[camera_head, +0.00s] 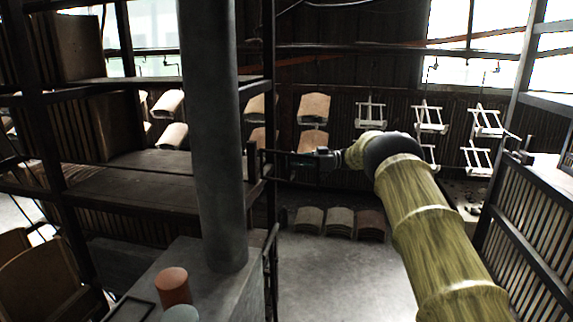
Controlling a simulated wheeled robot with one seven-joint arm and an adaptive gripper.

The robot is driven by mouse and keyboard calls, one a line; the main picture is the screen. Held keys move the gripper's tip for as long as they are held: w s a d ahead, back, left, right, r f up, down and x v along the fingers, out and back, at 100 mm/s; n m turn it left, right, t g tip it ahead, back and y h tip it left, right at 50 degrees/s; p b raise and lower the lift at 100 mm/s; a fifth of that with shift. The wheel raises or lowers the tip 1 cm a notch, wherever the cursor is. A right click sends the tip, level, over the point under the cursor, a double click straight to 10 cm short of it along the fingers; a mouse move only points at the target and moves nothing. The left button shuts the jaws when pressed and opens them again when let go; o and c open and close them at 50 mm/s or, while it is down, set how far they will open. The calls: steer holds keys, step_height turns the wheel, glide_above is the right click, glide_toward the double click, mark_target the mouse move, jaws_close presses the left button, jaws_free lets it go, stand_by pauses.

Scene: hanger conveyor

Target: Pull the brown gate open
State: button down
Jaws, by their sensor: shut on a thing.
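My gripper (268,154) is at the end of my yellowish arm, which reaches in from the lower right and points left. Its dark fingers are shut on a dark upright bar (252,160) beside the grey column; the grip itself is small and dark. Below that bar a narrow dark gate-like frame (270,275) shows almost edge-on. A dark brown slatted gate (530,225) stands at the right, slanting away, with a latch or handle (516,148) at its upper far corner. My gripper is well apart from this right gate.
A thick grey column (210,120) stands close left of my gripper, on a grey block with an orange-brown round object (172,286). Dark shelves (130,185) fill the left. Hangers (430,117) and hung panels (313,108) line the back.

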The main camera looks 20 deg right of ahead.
stand_by(0.3)
steer(key=c, duration=1.5)
jaws_free()
steer(key=shift+d, duration=0.15)
steer(key=v, duration=1.2)
